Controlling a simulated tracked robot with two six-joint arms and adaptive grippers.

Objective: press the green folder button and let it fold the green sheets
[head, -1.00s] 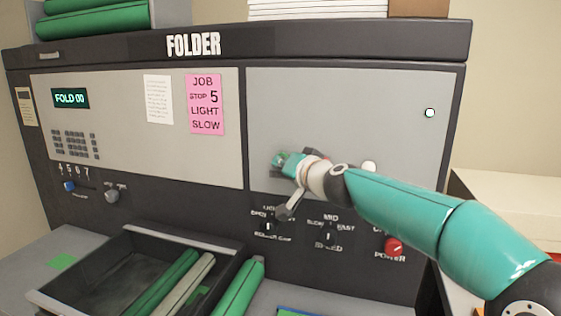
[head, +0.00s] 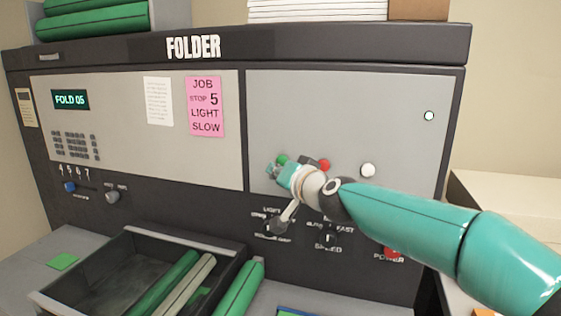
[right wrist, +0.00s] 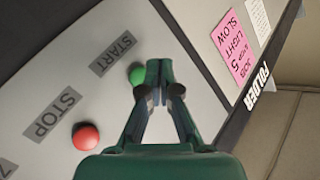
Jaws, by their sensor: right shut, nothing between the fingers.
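The green button (head: 282,160) sits on the folder's grey right panel and shows just above my right gripper (head: 272,172). In the right wrist view the green button (right wrist: 137,76) is beside the START label (right wrist: 112,54). My right gripper's shut, empty fingers (right wrist: 160,82) are close to it; whether they touch it I cannot tell. The display (head: 70,99) reads FOLD 05. Green folded sheets (head: 165,284) lie in the dark tray (head: 62,301) with a pale one, and another green piece (head: 240,288) lies just right of it. My left gripper is not in view.
A red button (head: 324,164) and a white button (head: 367,170) are right of the green one. Knobs and a red power knob (head: 393,252) are below. A pink note (head: 205,106) reads JOB STOP 5 LIGHT SLOW. Green rolls (head: 95,22) lie on top at left.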

